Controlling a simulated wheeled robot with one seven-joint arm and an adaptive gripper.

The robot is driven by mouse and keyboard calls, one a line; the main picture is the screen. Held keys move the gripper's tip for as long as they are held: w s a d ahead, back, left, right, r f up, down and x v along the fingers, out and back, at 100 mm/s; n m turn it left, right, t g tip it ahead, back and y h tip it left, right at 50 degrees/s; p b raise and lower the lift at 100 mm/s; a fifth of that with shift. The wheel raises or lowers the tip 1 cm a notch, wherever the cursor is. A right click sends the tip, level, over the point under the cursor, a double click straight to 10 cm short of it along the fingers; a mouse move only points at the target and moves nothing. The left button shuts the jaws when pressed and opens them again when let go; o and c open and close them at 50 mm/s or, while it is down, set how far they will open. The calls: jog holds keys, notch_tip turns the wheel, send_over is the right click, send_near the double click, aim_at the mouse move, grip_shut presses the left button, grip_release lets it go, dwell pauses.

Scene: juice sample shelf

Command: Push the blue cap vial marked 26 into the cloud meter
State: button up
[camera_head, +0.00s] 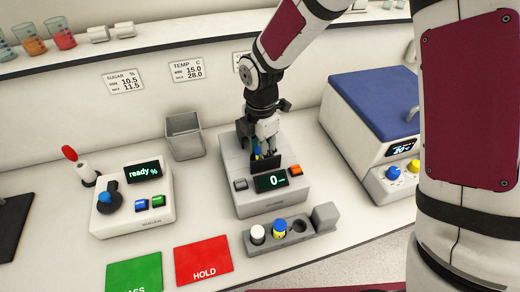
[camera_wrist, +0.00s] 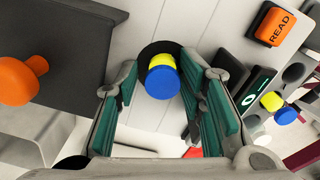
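The cloud meter (camera_head: 240,160) is a grey box with a lit display reading 0. My gripper (camera_head: 264,148) points down over its top. In the wrist view, a vial with a blue cap (camera_wrist: 163,83) and a yellow part stands at a dark round opening in the meter's pale top. How deep it sits is unclear. My gripper's green-padded fingers (camera_wrist: 165,85) are apart on either side of the vial, with a visible gap. The number 26 is not readable.
A dark plate (camera_wrist: 60,45) with an orange knob (camera_wrist: 22,80) is close beside my gripper. The orange READ button (camera_wrist: 280,25) is at upper right. A grey rack (camera_head: 300,240) in front holds a white-capped vial (camera_head: 257,235) and another blue-capped vial (camera_head: 279,226).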

jog(key=shift+s+d+f, duration=0.1)
jog(key=shift+s+d, duration=0.1)
jog(key=shift+s, duration=0.1)
notch_tip(320, 180, up, 12)
jog(key=s+d+r+m+t, duration=0.3)
jog(key=s+d+r+m, duration=0.4)
jog(key=d+r+m, duration=0.35)
jog(key=s+d+r+m+t, duration=0.1)
jog(key=s+d+m, duration=0.2)
jog(key=s+m, duration=0.3)
jog(key=s+d+r+m+t, duration=0.1)
jog(key=s+d+r+m, duration=0.1)
jog(key=s+d+m, duration=0.2)
jog(key=s+m, duration=0.2)
jog(key=m, duration=0.2)
jog(key=shift+s+d+r, duration=0.15)
jog(key=shift+s+r, duration=0.1)
jog(key=shift+s, duration=0.1)
jog(key=shift+m, duration=0.25)
